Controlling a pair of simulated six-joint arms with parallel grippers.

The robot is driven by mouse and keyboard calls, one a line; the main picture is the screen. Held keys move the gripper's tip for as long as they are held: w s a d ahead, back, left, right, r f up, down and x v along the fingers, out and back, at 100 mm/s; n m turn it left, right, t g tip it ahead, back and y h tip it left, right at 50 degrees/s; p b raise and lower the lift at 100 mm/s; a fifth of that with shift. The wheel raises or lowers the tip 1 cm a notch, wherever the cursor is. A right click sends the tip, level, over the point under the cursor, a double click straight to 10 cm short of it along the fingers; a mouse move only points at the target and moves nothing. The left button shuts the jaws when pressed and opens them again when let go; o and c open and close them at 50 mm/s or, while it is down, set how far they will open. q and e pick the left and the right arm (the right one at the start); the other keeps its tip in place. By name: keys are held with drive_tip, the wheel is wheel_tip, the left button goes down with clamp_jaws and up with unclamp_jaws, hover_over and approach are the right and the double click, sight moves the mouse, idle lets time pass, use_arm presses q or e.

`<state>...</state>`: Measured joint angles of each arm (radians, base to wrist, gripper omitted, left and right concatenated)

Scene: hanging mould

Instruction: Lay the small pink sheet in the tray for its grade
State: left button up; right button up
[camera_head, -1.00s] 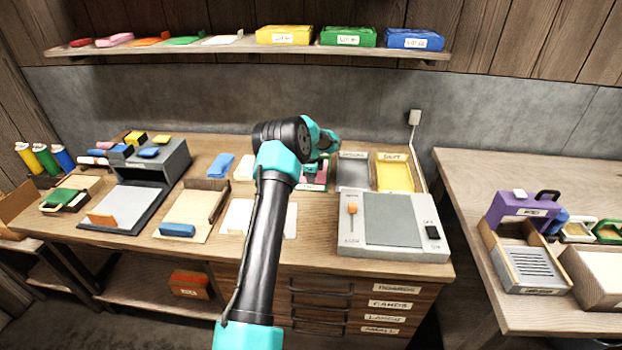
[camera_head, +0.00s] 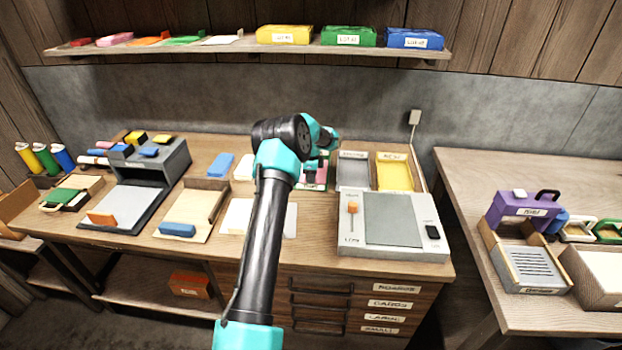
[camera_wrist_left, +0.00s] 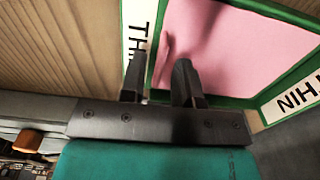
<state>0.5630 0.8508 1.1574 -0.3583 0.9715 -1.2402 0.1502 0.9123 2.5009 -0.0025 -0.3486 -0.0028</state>
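A pink sheet (camera_wrist_left: 225,50) lies flat inside a green-rimmed tray (camera_wrist_left: 216,98) labelled THIN in the left wrist view. In the head view the pink sheet (camera_head: 318,178) shows only partly, behind my left arm. My left gripper (camera_wrist_left: 160,68) is over the tray's near edge. A finger shadow falls on the pink. In the head view my wrist and arm hide the fingertips. My right gripper is in neither view.
A grey tray (camera_head: 353,187) and a yellow tray (camera_head: 394,188) stand right of the green-rimmed one. A grey device (camera_head: 392,252) with an orange slider is in front of them. A shelf (camera_head: 240,48) with coloured sheets and boxes hangs above. A side table (camera_head: 490,172) stands right.

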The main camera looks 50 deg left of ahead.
use_arm(q)
wheel_tip(320, 180, up, 11)
idle(0.4)
idle(0.5)
